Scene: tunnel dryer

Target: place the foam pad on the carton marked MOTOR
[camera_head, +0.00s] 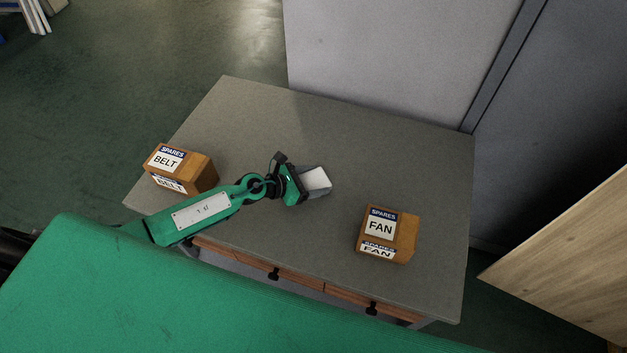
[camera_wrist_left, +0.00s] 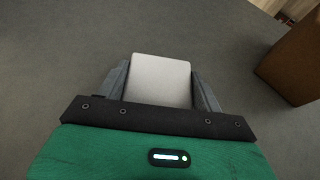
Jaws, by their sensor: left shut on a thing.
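My left gripper (camera_head: 316,181) is shut on the foam pad (camera_head: 315,179), a small white block, above the middle of the grey table. In the left wrist view the pad (camera_wrist_left: 160,79) sits between the two grey fingers of the gripper (camera_wrist_left: 162,85). Two brown cartons stand on the table. The one marked BELT (camera_head: 205,173) is at the left end, and the one marked FAN (camera_head: 406,237) is to the right of the gripper. No carton with a MOTOR label shows. My right gripper is not in view.
The grey table (camera_head: 400,160) has bare top around the gripper and towards the back. A brown carton side (camera_wrist_left: 295,62) shows at the right in the left wrist view. A grey cabinet (camera_head: 390,60) stands behind the table, and a wooden panel (camera_head: 570,255) is at the right.

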